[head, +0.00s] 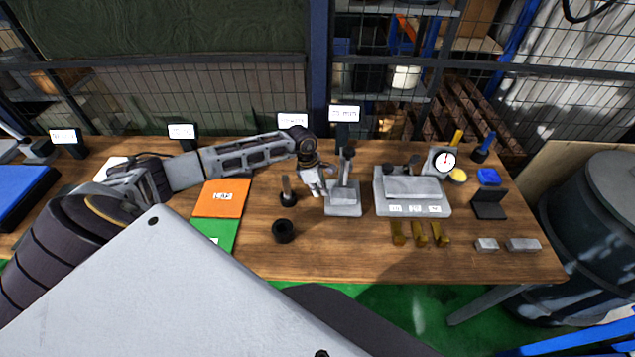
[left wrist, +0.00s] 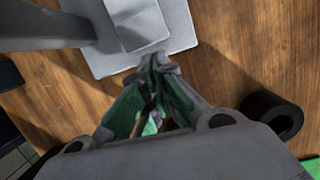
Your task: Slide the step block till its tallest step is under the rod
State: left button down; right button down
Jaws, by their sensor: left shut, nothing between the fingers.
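A small grey stand (head: 343,211) sits on the wooden table, with a flat base and an upright post or rod (head: 347,167). A paler grey block (head: 344,196) lies on the base and is probably the step block; its steps are hard to make out. In the left wrist view, the block (left wrist: 137,23) lies on the base (left wrist: 185,32), with a grey bar (left wrist: 45,35) to its left. My left gripper (head: 320,192) is at the left side of the stand. In the left wrist view its closed fingertips (left wrist: 155,64) are close to the block's near end; contact is unclear. My right gripper is not in view.
A black ring (head: 283,231) and a small post on a dark base (head: 288,194) stand left of the stand. A larger grey fixture (head: 412,209) is close on the right. Brass pieces (head: 420,234) lie in front of it. The table front is mostly clear.

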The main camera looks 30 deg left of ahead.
aim_at(343, 196)
pick_arm(q)
jog(key=shift+x, duration=1)
jog(key=shift+w+d+b, duration=0.3)
jog(key=shift+d+b, duration=0.05)
jog(key=shift+d, duration=0.15)
jog(key=shift+w+d+b, duration=0.3)
jog(key=shift+d+b, duration=0.05)
jog(key=shift+d, duration=0.2)
jog(key=shift+w+d, duration=0.25)
jog(key=shift+d, duration=0.25)
jog(key=shift+r, duration=0.1)
